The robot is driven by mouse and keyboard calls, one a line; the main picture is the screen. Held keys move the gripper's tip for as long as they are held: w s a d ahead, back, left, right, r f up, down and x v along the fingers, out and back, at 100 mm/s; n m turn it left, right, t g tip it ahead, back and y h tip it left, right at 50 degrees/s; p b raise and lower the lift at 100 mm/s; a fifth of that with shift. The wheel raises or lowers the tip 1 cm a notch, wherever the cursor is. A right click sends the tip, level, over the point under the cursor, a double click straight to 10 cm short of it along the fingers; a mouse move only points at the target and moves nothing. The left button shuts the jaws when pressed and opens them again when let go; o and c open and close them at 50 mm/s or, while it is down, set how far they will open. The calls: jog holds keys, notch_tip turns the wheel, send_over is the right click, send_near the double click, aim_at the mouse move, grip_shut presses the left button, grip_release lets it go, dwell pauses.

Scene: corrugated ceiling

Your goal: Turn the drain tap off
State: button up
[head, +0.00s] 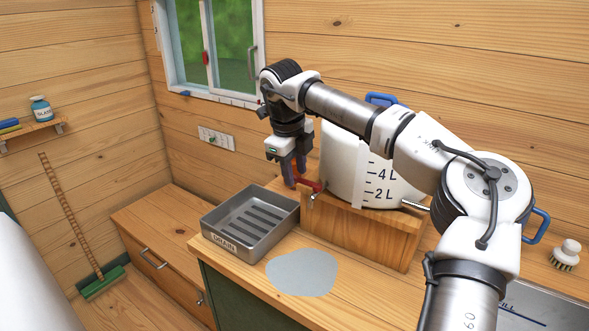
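A white tank (340,165) with 4 L and 2 L marks stands on a wooden block. A tap with a red lever (312,186) and a metal spout (313,199) sticks out at its lower left. My gripper (293,178) points down at the lever's left end, its fingertips beside or touching it. I cannot tell whether the fingers grip the lever. A grey metal tray (216,229) labelled DRAIN, with a slotted floor, sits left of the spout. No stream of water can be made out from the spout.
A pale grey-blue puddle-like patch (302,272) lies on the wooden counter (235,285) before the block. Another metal pipe (416,206) shows at the tank's lower right. A brush (566,254) stands at the far right. A window (212,45) and a switch plate (216,138) are on the back wall.

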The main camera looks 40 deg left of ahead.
notch_tip(320, 180, up, 14)
jog(key=s+b, duration=0.1)
jog(key=s, duration=0.1)
jog(key=shift+s+f, duration=0.25)
jog(key=shift+s, duration=0.1)
dwell(0.6)
